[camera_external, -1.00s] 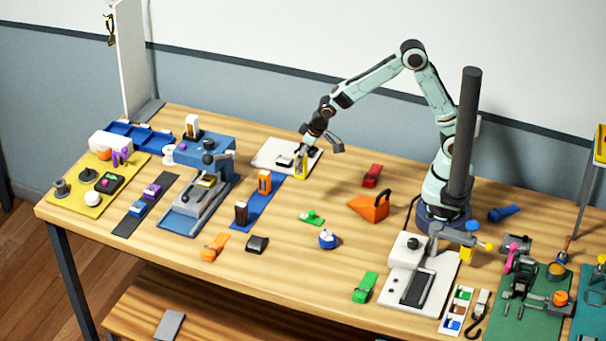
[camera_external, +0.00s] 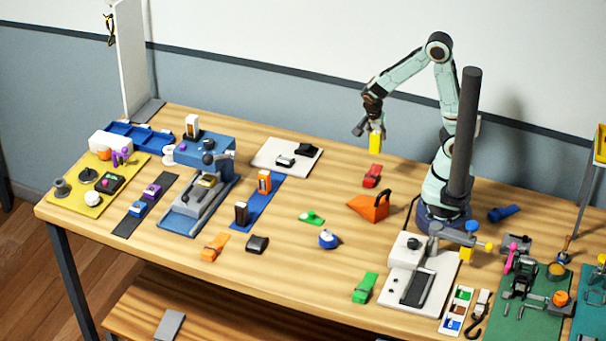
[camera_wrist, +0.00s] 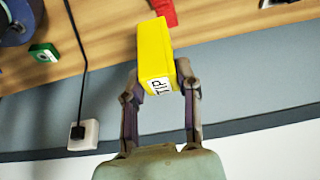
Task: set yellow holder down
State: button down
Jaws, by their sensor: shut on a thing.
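The yellow holder (camera_external: 375,142) is a bright yellow block. My gripper (camera_external: 371,130) is shut on it and holds it above the far part of the table, behind the red clip-like piece. In the wrist view the yellow holder (camera_wrist: 154,55) sits between the two fingers of my gripper (camera_wrist: 160,85), with a white label reading "TIP" on its near end. The holder looks clear of the tabletop, though its exact height is hard to tell.
A red piece (camera_external: 372,176) lies just below the holder in the picture, and an orange wedge (camera_external: 370,207) stands nearer. A white pad (camera_external: 268,158) with dark and white pieces lies to the left. Bare wood (camera_external: 335,185) lies between.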

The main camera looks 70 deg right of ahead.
jog(key=shift+w+d, duration=0.2)
jog(key=shift+d, duration=0.05)
jog(key=shift+w+d+f, duration=0.65)
jog(key=shift+w+f, duration=1.45)
jog(key=shift+w, duration=0.05)
jog(key=shift+w+d+f, duration=0.6)
jog(key=shift+w+f, duration=1.45)
jog(key=shift+w, duration=0.1)
jog(key=shift+w+d+f, duration=0.65)
jog(key=shift+w+f, duration=1.45)
jog(key=shift+w, duration=0.05)
jog(key=shift+f, duration=0.1)
jog(key=c, duration=0.8)
grip_release()
